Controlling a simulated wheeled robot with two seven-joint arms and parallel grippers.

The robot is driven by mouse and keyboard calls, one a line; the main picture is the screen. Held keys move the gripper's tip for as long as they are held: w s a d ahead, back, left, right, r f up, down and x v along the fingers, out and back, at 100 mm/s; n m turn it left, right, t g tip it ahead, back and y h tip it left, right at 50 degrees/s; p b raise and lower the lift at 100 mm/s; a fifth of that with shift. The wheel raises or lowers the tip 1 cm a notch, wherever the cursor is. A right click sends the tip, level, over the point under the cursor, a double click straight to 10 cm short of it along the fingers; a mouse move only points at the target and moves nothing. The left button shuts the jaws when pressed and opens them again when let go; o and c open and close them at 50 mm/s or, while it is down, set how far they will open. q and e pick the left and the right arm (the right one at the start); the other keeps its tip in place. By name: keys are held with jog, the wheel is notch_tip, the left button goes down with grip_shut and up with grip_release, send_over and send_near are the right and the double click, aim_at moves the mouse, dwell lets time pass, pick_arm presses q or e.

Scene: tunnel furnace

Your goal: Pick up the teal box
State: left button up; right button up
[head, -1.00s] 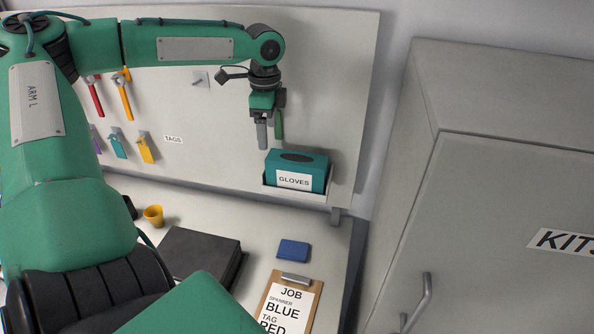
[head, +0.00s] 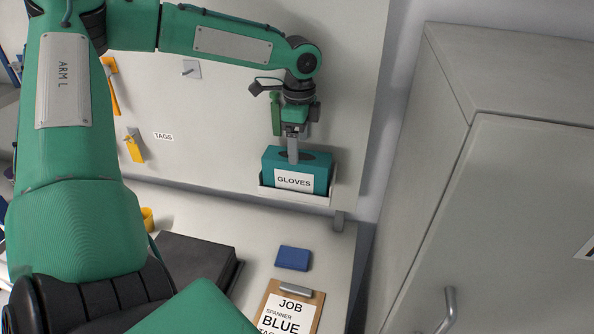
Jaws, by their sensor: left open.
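The teal box (head: 321,177), labelled GLOVES, sits upright in a white wall holder (head: 290,196) on the back panel. It has a dark oval opening on top. My left gripper (head: 292,158) points down right over the box and is open. A grey finger reaches down to the box's top, in front of the dark opening; I cannot tell whether it touches. The other finger is mostly hidden behind it. My right gripper is not in view.
Below the holder, the bench carries a blue block (head: 293,258), a clipboard (head: 268,305) and a dark flat case (head: 195,262). A tall grey cabinet (head: 500,220) stands at right. An orange tag (head: 134,147) hangs on the panel at left.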

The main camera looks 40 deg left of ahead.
aim_at(297, 174)
pick_arm(q)
jog(key=shift+f, duration=0.55)
jog(key=shift+s+f+p, duration=0.2)
jog(key=shift+f+p, duration=0.05)
jog(key=shift+p, duration=0.15)
notch_tip(297, 174, down, 3)
jog(key=shift+a+f+p, duration=0.1)
jog(key=shift+f+p, duration=0.1)
jog(key=shift+p, duration=0.65)
jog(key=shift+f, duration=0.6)
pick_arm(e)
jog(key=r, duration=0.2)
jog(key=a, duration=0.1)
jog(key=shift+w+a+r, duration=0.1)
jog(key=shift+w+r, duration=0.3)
pick_arm(q)
jog(key=shift+c, duration=0.2)
jog(key=c, duration=1)
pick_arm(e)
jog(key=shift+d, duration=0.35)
